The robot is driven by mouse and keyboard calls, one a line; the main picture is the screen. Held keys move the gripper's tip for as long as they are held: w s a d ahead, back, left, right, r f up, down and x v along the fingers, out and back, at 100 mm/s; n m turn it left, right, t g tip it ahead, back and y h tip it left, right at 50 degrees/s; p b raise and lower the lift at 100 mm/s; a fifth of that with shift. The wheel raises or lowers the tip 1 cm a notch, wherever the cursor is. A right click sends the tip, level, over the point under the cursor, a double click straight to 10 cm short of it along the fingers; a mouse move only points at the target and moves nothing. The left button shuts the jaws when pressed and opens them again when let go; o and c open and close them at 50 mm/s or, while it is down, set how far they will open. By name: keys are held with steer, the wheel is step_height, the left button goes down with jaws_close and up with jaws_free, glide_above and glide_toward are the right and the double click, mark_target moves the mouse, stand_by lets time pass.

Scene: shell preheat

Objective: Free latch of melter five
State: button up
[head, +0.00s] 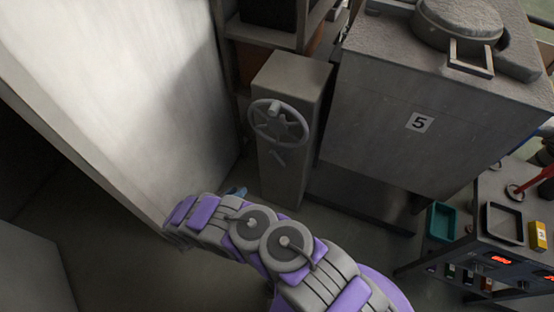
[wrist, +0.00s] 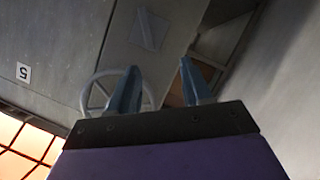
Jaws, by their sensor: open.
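Melter five (head: 375,120) is the grey box with a "5" label (head: 419,122) on its front; the label also shows in the wrist view (wrist: 23,72). A round lid (head: 458,20) with a square-framed handle (head: 472,58) sits on top. A grey post (head: 290,82) stands left of the melter and carries a spoked handwheel (head: 278,121). No part is clearly marked as the latch. My gripper (wrist: 158,82) is open and empty. In the wrist view its left finger overlaps the handwheel (wrist: 88,97); contact cannot be told. In the head view only a blue bit of it shows.
A pale panel (head: 130,75) rises on the left. A shelf (head: 262,35) stands behind the post.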

steer(key=p+v, duration=0.2)
steer(key=v, duration=1.2)
steer(key=shift+s+a, duration=0.2)
steer(key=shift+r, duration=0.15)
